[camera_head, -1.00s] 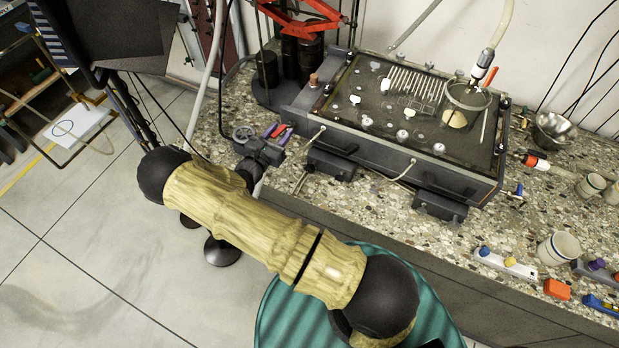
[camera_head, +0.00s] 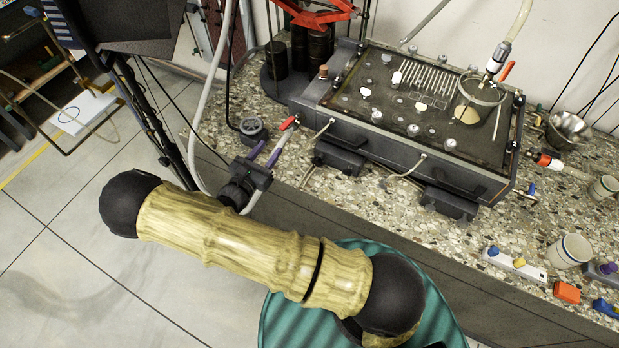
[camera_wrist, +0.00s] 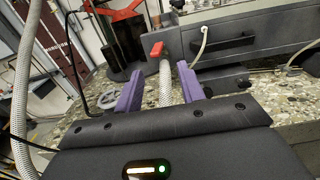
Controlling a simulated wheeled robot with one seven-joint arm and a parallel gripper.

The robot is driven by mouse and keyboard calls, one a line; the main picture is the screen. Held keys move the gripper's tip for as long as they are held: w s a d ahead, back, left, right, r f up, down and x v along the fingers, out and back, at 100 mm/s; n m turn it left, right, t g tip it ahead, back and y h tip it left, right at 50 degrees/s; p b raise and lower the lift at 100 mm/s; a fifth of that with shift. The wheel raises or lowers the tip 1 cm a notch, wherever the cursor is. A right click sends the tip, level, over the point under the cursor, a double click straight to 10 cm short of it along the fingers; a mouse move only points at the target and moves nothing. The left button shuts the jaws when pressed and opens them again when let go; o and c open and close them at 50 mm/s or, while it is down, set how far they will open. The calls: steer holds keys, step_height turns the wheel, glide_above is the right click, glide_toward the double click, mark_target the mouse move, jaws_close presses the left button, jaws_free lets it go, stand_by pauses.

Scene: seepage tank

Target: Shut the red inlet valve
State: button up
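The red valve handle (camera_head: 290,122) sits at the left front corner of the dark tank (camera_head: 395,158), on top of a pale hose. In the wrist view, the red handle (camera_wrist: 156,49) shows just beyond my fingertips, with the braided hose (camera_wrist: 165,82) running below it. My gripper (camera_head: 270,147) has two purple fingers and is in front of and below the handle. In the wrist view, my gripper (camera_wrist: 160,68) is open, its fingers apart on either side of the hose in the picture. I see no contact with the handle; depth is hard to judge.
A round grey object (camera_head: 252,128) lies on the speckled counter (camera_head: 225,120) left of the handle. A black stand with a red jack (camera_head: 312,12) rises behind. Dark boxes (camera_head: 340,156) line the tank's front.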

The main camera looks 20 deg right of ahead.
steer(key=b+v, duration=0.1)
steer(key=v, duration=0.4)
steer(key=s+d+r+m+g+y+p, duration=0.1)
steer(key=s+d+r+m+g+y, duration=0.3)
steer(key=s+d+m+g, duration=0.7)
steer(key=shift+d+r+m+g, duration=0.25)
steer(key=shift+r+m+g, duration=0.3)
steer(key=shift+m+g, duration=1)
steer(key=shift+c, duration=0.2)
